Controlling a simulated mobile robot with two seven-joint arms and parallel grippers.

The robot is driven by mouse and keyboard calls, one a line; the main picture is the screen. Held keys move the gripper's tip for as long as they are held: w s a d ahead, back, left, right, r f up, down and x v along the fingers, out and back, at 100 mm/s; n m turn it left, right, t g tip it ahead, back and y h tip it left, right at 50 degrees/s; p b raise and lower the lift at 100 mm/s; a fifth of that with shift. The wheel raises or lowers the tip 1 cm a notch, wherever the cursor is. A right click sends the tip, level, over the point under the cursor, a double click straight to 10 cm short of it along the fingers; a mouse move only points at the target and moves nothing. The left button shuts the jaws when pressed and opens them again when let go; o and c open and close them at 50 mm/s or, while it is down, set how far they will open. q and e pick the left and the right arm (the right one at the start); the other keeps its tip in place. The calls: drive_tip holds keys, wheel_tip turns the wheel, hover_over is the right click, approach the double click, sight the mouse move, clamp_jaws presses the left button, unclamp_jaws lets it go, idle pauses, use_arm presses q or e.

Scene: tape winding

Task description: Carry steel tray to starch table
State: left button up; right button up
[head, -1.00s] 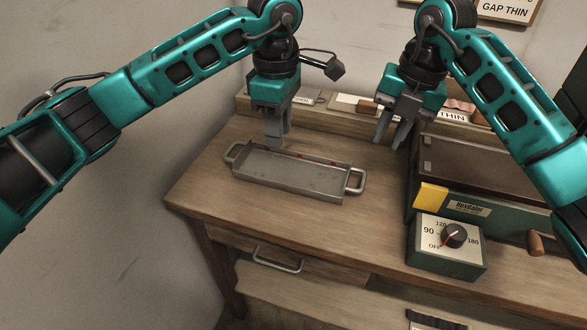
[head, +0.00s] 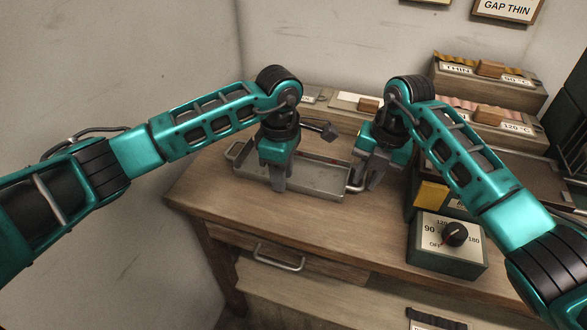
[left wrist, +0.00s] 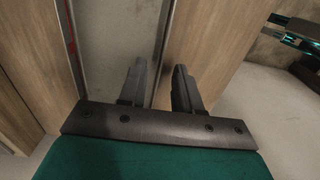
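The steel tray (head: 320,184), a shallow grey rectangle with a loop handle at each end, lies flat on the wooden table. My left gripper (head: 279,188) is at the tray's near long side and hides part of it. In the left wrist view its two fingers (left wrist: 160,90) are apart, with the tray's wall (left wrist: 164,45) running between them. My right gripper (head: 363,187) is beside the tray's right-hand handle, fingers apart, partly covering that handle. I cannot tell whether its fingers touch the handle. I cannot make out which table is the starch table.
The wooden table (head: 215,192) has clear room left of and in front of the tray. A green box with a dial (head: 447,246) stands to the right, close to my right arm. Labelled racks (head: 490,80) stand along the back. A drawer handle (head: 279,257) sticks out in front.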

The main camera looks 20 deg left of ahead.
use_arm(q)
drive_tip(key=shift+f, duration=0.5)
use_arm(e)
drive_tip(key=shift+a+f, duration=0.1)
drive_tip(key=shift+f, duration=0.35)
use_arm(q)
drive_tip(key=c, duration=0.4)
use_arm(e)
clamp_jaws()
use_arm(q)
clamp_jaws()
drive_tip(key=shift+r, duration=0.1)
use_arm(e)
drive_tip(key=shift+r, duration=0.1)
